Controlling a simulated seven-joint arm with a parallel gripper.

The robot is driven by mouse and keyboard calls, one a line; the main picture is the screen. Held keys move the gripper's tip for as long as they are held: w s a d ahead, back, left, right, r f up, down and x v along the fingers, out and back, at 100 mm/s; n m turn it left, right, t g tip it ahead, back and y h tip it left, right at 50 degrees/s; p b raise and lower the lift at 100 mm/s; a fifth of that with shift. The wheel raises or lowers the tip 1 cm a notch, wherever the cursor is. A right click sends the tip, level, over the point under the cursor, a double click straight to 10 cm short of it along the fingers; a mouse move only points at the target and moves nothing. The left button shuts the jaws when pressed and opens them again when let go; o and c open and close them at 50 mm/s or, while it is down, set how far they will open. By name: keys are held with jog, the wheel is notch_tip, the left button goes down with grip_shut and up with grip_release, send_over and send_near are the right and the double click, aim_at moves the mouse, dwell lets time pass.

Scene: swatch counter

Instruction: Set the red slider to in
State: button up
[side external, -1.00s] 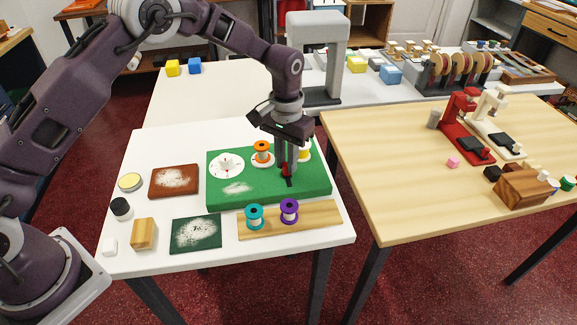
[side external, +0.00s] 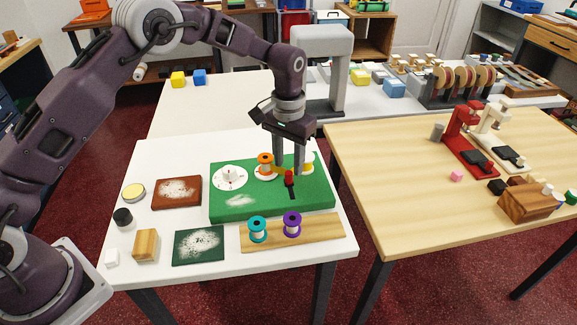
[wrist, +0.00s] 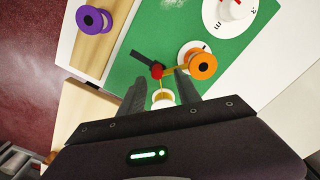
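The red slider knob (side external: 289,177) stands on the green panel (side external: 235,208), at the far end of a short dark slot that runs toward the front. In the wrist view the red knob (wrist: 157,71) sits just beyond my fingertips, with the dark slot leading away to the upper left. My gripper (side external: 289,168) is open above the panel. Its fingers are spread with a gap on either side of the knob, and they hold nothing. I cannot read any in or out marking by the slot.
An orange spool (side external: 265,163) and a yellow-and-white spool (side external: 308,164) stand close beside the slider, with a yellow strand between them. A white dial (side external: 229,177) is to the left. Teal (side external: 257,229) and purple (side external: 292,224) spools stand on a wooden strip in front.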

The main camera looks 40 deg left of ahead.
aim_at(288, 171)
jog(key=shift+r, duration=2.6)
jog(key=s+a+r+t, duration=0.1)
jog(key=s+a+r, duration=0.1)
jog(key=s+r, duration=0.5)
jog(key=s+a+r+t, duration=0.2)
jog(key=s+r, duration=0.4)
jog(key=r, duration=0.3)
jog(key=s+a+t, duration=0.2)
jog(key=s, duration=2)
jog(key=shift+a+f+t, duration=0.2)
jog(key=shift+a+t, duration=0.1)
jog(key=shift+a, duration=0.05)
